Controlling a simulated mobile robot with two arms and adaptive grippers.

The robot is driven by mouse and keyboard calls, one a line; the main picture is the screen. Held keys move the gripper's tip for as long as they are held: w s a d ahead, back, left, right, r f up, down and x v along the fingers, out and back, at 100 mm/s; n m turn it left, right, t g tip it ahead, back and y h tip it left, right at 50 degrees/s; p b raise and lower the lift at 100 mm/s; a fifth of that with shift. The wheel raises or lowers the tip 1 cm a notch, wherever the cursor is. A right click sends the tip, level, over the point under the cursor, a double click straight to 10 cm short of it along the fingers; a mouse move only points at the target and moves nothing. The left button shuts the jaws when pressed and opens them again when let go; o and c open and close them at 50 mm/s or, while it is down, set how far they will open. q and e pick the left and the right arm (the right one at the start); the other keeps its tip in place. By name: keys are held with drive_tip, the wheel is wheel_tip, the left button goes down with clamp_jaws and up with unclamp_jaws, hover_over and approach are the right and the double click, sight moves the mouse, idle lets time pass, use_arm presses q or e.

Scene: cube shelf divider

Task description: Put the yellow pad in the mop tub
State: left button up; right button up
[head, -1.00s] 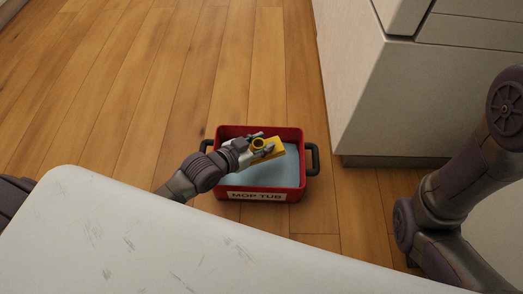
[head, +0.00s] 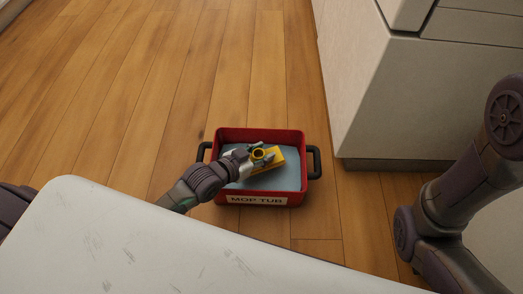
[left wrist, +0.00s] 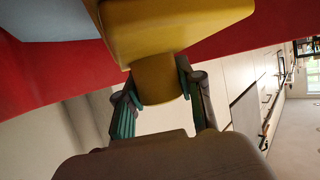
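The red mop tub (head: 304,183) stands on the floor with black handles, a "MOP TUB" label and blue-grey contents. The yellow pad (head: 272,162) is over or within the tub in the head view; its exact height is hard to tell. My left gripper (head: 258,155) is shut on the pad's round yellow knob. In the left wrist view the fingers (left wrist: 160,90) clasp the knob of the yellow pad (left wrist: 175,25), with the red tub wall (left wrist: 60,75) behind. My right gripper is out of view; only my right arm shows in the head view.
My own pale, scuffed top surface fills the lower left of the head view. A light cabinet (head: 370,100) stands right of the tub. The wooden floor (head: 130,90) left of and behind the tub is clear.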

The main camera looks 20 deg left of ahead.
use_arm(q)
drive_tip(key=o, duration=0.4)
drive_tip(key=shift+r, duration=0.35)
drive_tip(key=p+v, duration=0.2)
drive_tip(key=v, duration=0.2)
drive_tip(key=p+v, duration=0.3)
drive_tip(key=v, duration=0.1)
drive_tip(key=p+v, duration=0.2)
drive_tip(key=v, duration=0.2)
drive_tip(key=shift+r+p, duration=0.3)
